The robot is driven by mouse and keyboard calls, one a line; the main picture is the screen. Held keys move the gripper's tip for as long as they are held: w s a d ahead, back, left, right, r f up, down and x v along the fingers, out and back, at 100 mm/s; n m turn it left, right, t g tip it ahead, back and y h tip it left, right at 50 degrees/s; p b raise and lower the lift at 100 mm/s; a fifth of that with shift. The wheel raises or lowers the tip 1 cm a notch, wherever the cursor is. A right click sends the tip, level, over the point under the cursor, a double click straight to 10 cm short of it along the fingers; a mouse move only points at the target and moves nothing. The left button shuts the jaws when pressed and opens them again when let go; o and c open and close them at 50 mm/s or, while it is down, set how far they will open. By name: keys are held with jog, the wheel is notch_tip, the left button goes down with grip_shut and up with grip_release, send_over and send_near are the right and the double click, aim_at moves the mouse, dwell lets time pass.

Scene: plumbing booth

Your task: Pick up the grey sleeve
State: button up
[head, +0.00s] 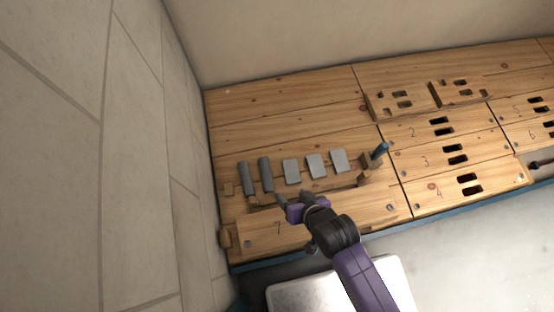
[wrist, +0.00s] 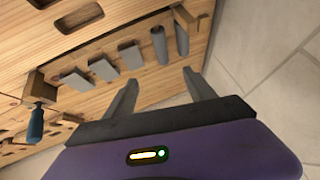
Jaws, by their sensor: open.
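Two dark grey round pieces stand at the left end of a wooden rack; I cannot tell which one is the grey sleeve. The leftmost grey piece (head: 246,178) shows in the wrist view (wrist: 182,38), and the second grey piece (head: 266,174) stands beside it, also in the wrist view (wrist: 159,45). My gripper (head: 283,201) is in front of the rack, near the second piece. In the wrist view its two fingers (wrist: 160,77) are apart with nothing between them, and both round pieces lie beyond the fingertips.
Three flat light grey pieces (head: 316,166) stand in the same rack to the right. A blue-handled tool (head: 380,151) is at the rack's right end. Slotted wooden blocks (head: 402,101) and numbered panels (head: 440,150) lie further right. A tiled wall (head: 130,150) is close on the left.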

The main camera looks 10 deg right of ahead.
aim_at(265, 168)
jog(key=w+a+f+g+b, duration=0.1)
jog(key=w+f+b, duration=0.1)
jog(key=w+f, duration=0.1)
jog(key=w+a+f+g+b, duration=0.1)
jog(key=w+a+f+b, duration=0.1)
jog(key=w+f+b, duration=0.1)
jog(key=w+a+f+g+b, duration=0.1)
jog(key=w+a+f+b, duration=0.1)
jog(key=f, duration=0.4)
jog(key=shift+w+g+b, duration=0.4)
jog(key=shift+w+b, duration=0.25)
jog(key=shift+w, duration=0.5)
jog(key=w+g+b, duration=0.1)
jog(key=w+b, duration=0.1)
jog(key=w+f+h+b, duration=0.1)
jog(key=w+b, duration=0.1)
jog(key=w+a+g+b, duration=0.1)
jog(key=w+b, duration=0.1)
jog(key=shift+f+n+g+h, duration=0.2)
jog(key=shift+n+g+h, duration=0.1)
jog(key=shift+h, duration=0.1)
jog(key=shift+w+r+g+b, duration=0.25)
jog(key=shift+w+g+b, duration=0.05)
jog(key=shift+w+b, duration=0.15)
notch_tip(265, 168, down, 8)
jog(key=b, duration=0.5)
jog(key=shift+d+r, duration=0.15)
jog(key=shift+r, duration=0.2)
jog(key=shift+c, duration=0.2)
jog(key=c, duration=0.9)
